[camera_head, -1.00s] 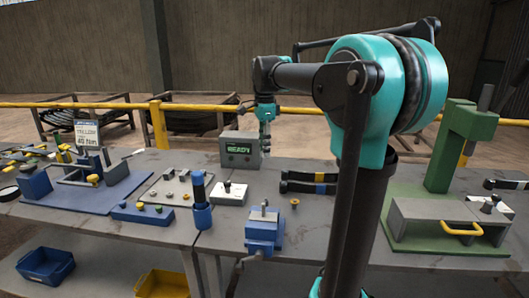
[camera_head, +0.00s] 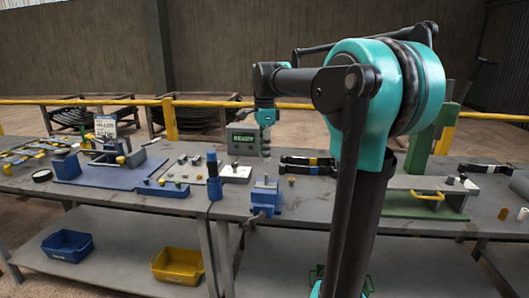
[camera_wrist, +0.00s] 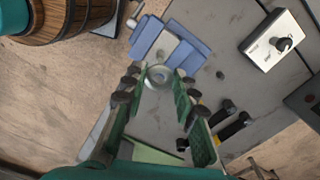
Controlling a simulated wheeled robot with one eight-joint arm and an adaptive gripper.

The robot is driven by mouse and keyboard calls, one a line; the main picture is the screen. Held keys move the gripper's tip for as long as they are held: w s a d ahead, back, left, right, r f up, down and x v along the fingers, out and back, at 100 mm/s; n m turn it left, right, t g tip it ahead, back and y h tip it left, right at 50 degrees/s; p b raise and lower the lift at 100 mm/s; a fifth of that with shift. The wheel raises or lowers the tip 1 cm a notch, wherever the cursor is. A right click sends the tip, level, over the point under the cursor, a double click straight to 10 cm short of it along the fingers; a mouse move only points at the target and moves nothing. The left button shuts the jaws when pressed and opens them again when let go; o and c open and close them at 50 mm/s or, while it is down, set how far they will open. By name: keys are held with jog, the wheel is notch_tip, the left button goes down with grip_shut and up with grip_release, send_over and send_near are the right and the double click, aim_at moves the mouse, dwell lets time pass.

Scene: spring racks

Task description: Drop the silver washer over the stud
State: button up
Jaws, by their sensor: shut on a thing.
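The silver washer (camera_wrist: 158,76) is a pale ring held between the tips of my gripper (camera_wrist: 158,84) in the wrist view. The green pads close in on it from both sides. In the head view my gripper (camera_head: 265,150) points down over the bench, and the washer is too small to make out. The blue vise (camera_head: 265,196) stands at the front of the bench; in the wrist view the vise (camera_wrist: 192,52) lies just beyond the washer.
A grey READY box (camera_head: 243,140) and a white knob box (camera_head: 236,173) stand near the vise. Dark leaf springs (camera_head: 305,166) lie to its right, a green press (camera_head: 420,150) farther right. A blue screwdriver-like tool (camera_head: 214,178) stands left. Blue (camera_head: 67,243) and yellow (camera_head: 177,264) bins sit below.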

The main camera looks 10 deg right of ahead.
jog(key=shift+f, duration=0.1)
jog(key=shift+f, duration=2.45)
jog(key=shift+f, duration=1.15)
jog(key=o, duration=1)
jog(key=shift+c, duration=0.2)
jog(key=shift+o, duration=0.6)
jog(key=o, duration=0.4)
jog(key=shift+r, duration=0.15)
